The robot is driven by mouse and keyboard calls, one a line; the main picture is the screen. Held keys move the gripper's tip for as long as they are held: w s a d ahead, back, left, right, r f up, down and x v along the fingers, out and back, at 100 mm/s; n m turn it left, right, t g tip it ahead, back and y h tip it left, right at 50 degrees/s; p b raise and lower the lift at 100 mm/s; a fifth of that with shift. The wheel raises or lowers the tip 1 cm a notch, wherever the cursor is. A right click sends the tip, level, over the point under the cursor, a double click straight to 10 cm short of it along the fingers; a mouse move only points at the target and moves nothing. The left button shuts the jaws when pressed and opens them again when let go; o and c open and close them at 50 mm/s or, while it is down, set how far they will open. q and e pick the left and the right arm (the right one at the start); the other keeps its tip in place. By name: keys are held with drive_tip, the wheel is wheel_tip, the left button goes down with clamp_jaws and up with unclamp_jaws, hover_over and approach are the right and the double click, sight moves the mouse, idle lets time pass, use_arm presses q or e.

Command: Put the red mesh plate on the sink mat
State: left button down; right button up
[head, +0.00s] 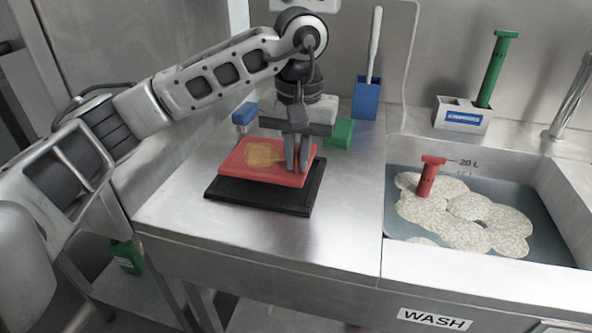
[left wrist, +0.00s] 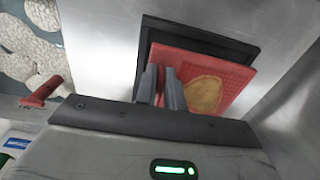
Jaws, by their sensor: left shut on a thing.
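The red mesh plate (head: 235,167) has a yellow-brown patch on it. It sits over a flat black slab (head: 235,192), shifted so that the slab's front and right edges show. Whether plate and slab touch is unclear. My left gripper (head: 297,168) points down and is shut on the plate's right part. The left wrist view shows its fingers (left wrist: 160,92) at the edge of the plate (left wrist: 225,75), with the slab (left wrist: 205,35) beyond. The black slab looks like a mat; pale mottled rounded patches (head: 450,225) lie in the sink, and I cannot tell which is the sink mat.
The sink (head: 560,235) is to the right, with a red-handled tool (head: 429,178) in it. A blue holder (head: 366,98), a green block (head: 339,133) and a blue item (head: 244,114) stand behind the plate. The counter between slab and sink is clear.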

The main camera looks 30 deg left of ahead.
sight(296, 171)
use_arm(q)
drive_tip(key=shift+w+a+f, duration=0.1)
drive_tip(key=shift+a+f, duration=0.05)
drive_tip(key=shift+f, duration=1.6)
drive_tip(key=shift+f, duration=0.2)
drive_tip(key=c, duration=1.5)
unclamp_jaws()
drive_tip(key=shift+r, duration=0.2)
wheel_tip(296, 171, up, 11)
drive_tip(key=shift+r+p, duration=0.15)
drive_tip(key=shift+p, duration=0.6)
drive_tip(key=shift+r, duration=0.35)
use_arm(e)
drive_tip(key=shift+r, duration=0.2)
